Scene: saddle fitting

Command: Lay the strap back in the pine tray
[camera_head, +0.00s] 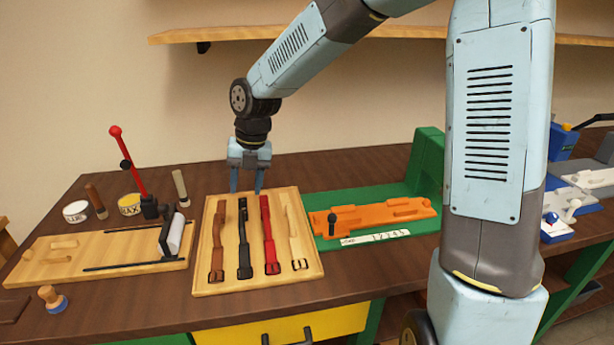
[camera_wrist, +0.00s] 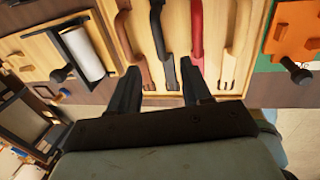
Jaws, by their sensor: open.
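The pine tray (camera_head: 205,283) lies flat on the bench. In it several straps lie side by side: a brown strap (camera_head: 218,240), a black strap (camera_head: 244,240), a red strap (camera_head: 268,235) and a pale tan strap (camera_head: 292,230), with buckles at the near end. My gripper (camera_head: 247,190) points down at the tray's far edge, its fingers apart and nothing held. In the wrist view the black strap's end (camera_wrist: 171,75) shows between the open fingers, with the brown strap (camera_wrist: 125,40) and red strap (camera_wrist: 197,35) near the fingers. Exact fingertip height is unclear.
Left of the tray is a wooden board (camera_head: 60,273) with a white roller (camera_head: 176,235) and a red-handled lever (camera_head: 128,160). Right is a green station (camera_head: 430,170) with an orange block (camera_head: 375,215). Tins (camera_head: 76,211) stand at the back left.

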